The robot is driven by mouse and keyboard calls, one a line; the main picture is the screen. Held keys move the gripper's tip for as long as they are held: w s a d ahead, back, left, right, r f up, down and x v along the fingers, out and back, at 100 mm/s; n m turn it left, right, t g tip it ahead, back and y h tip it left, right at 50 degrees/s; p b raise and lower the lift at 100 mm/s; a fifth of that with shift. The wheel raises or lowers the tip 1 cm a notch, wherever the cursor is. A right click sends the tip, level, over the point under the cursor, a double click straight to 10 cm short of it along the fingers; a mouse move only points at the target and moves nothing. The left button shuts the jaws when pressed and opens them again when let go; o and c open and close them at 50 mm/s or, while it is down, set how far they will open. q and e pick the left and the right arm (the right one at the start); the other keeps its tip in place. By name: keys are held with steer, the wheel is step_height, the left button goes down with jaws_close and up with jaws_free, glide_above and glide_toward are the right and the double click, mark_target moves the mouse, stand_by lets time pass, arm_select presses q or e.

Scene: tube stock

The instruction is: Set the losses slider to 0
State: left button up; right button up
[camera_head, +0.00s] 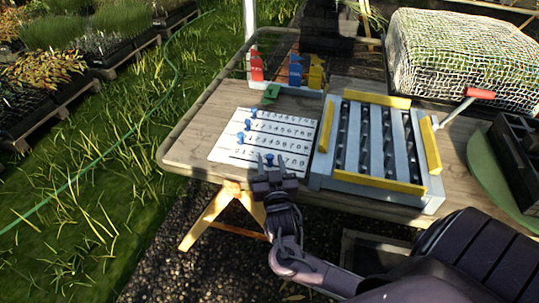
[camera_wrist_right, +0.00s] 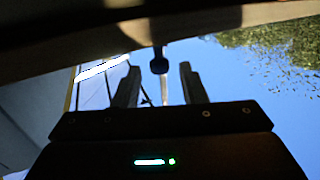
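A white slider board (camera_head: 222,152) lies on the wooden table, with rows of printed numbers and several blue knobs. The nearest row's knob (camera_head: 269,160) stands a few numbers in from the left; the knobs of the farther rows, such as this one (camera_head: 240,137), sit near their left ends. Row names are too small to read, so I cannot tell which is losses. My right gripper (camera_head: 272,176) is at the board's near edge, just in front of the nearest knob. In the right wrist view its fingers are apart, with a dark blue knob (camera_wrist_right: 158,65) between the tips. Contact is unclear.
A grey tray with yellow bars (camera_head: 375,183) stands right of the board. Red (camera_head: 256,66), blue (camera_head: 295,70) and yellow (camera_head: 316,72) items stand behind, near a green block (camera_head: 271,92). A net-covered block (camera_head: 460,62) and red-handled tool (camera_head: 480,94) are at right.

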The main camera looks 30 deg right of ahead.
mark_target(270, 160)
steer(key=shift+x, duration=1.5)
jaws_close()
steer(key=shift+f, duration=0.1)
